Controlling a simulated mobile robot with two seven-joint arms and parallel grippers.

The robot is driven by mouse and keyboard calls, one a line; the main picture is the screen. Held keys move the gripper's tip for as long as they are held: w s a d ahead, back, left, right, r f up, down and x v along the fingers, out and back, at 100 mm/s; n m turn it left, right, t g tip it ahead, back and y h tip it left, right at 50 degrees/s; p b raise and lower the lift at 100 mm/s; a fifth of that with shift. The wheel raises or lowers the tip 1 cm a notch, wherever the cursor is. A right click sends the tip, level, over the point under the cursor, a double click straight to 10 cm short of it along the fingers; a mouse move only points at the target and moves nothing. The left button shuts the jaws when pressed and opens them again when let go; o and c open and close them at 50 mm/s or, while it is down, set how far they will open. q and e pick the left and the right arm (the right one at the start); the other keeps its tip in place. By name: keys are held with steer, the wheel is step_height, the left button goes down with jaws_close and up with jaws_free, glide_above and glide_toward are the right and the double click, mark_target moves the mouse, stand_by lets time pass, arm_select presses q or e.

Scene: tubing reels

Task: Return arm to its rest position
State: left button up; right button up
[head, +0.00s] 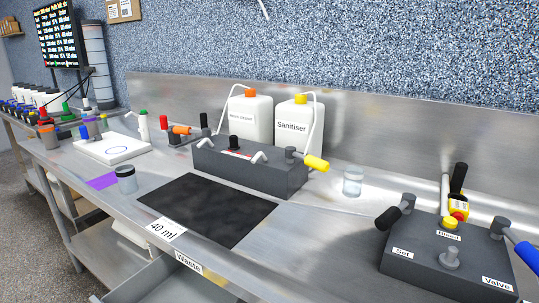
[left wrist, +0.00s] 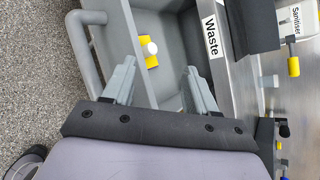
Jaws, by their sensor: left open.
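My left gripper (left wrist: 160,82) shows in the left wrist view with its two grey fingers wide apart and nothing between them. It hangs at the front of the bench, over or beside the grey open bin (left wrist: 178,50) below the "Waste" label (left wrist: 212,37). A yellow piece with a white round part (left wrist: 150,53) lies in the bin, beyond the fingertips. Neither gripper shows in the head view, and my right gripper is in no frame.
A steel bench holds a black mat (head: 208,208), a dark block with levers (head: 248,170), a "Sanitiser" container (head: 297,124), a glass jar (head: 353,182), a lidded jar (head: 126,180) and a valve box (head: 440,262).

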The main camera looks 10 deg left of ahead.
arm_select(q)
steer(key=s+d+f+n+g+h, duration=0.1)
steer(key=s+d+f+n+g, duration=0.4)
steer(key=n, duration=0.7)
steer(key=s+d+f+n+g+h, duration=0.1)
steer(key=s+d+f+n+g, duration=0.35)
steer(key=n, duration=0.65)
steer(key=w+d+f+t+h, duration=0.1)
steer(key=w+f+t+h, duration=0.1)
steer(key=w+f+t, duration=0.3)
step_height(320, 180, down, 5)
steer(key=t, duration=0.3)
steer(key=shift+d+r, duration=0.15)
steer(key=shift+d, duration=0.15)
steer(key=shift+s+a, duration=0.1)
